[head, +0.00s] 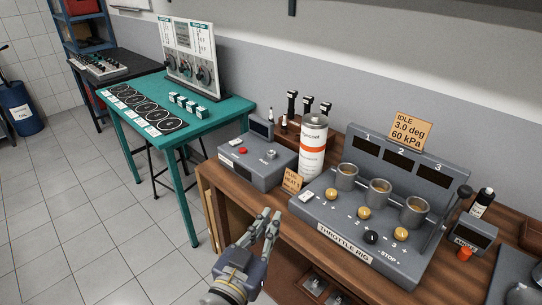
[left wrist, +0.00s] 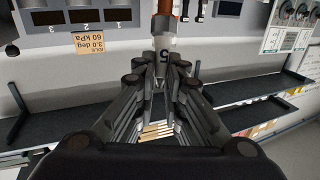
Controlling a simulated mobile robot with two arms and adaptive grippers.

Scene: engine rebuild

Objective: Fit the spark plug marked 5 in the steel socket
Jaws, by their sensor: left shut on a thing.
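My left gripper (head: 268,222) is in front of the wooden bench's front edge in the head view, its fingers pointing up and away. In the left wrist view, the left gripper (left wrist: 163,72) is shut on the spark plug marked 5 (left wrist: 164,48), a pale body with an upside-down 5 and a reddish-brown part above it. I cannot make the plug out in the head view. A small metal fitting (head: 271,154) stands on top of the grey box (head: 259,169) with a red button; I cannot tell whether it is the steel socket. The plug is apart from that box.
The throttle rig (head: 352,240) with its cups and knobs fills the bench to the right of my gripper. A tall spray can (head: 313,148) and a small tan sign (head: 292,181) stand between box and rig. A teal table (head: 222,112) is at the left, with open floor before it.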

